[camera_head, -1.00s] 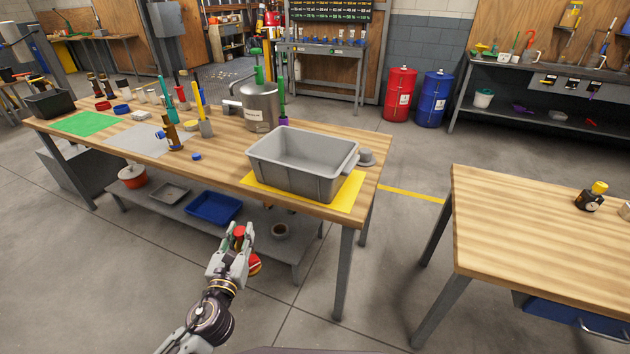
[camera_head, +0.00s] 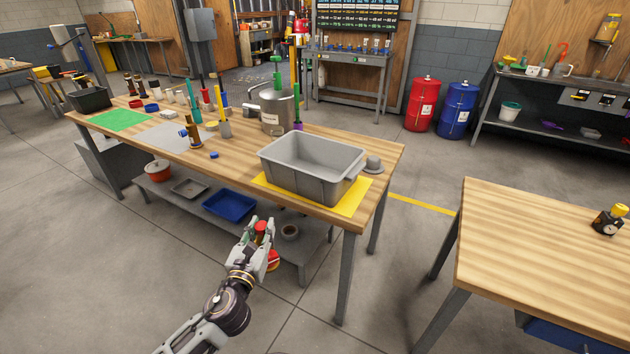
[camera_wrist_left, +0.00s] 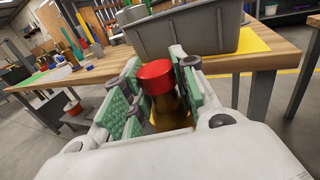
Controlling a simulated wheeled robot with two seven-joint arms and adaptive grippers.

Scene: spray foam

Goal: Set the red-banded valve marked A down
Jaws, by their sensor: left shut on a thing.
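The red-banded valve (camera_wrist_left: 157,79) is between the green-padded fingers of my left gripper (camera_wrist_left: 153,95) in the left wrist view, with a red top and a brass-coloured body below. In the head view the valve (camera_head: 272,260) shows as red patches by my left gripper (camera_head: 258,236), which is shut on it. The gripper is in front of the long workbench, apart from its front edge. No letter A can be read on the valve. My right gripper is not in view.
A grey bin (camera_head: 310,165) stands on a yellow mat (camera_head: 345,207) at the bench's right end. A green mat (camera_head: 120,120) and grey mat (camera_head: 165,138) lie further left, with bottles and tools around. A second table (camera_head: 540,250) is at right, with clear floor between.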

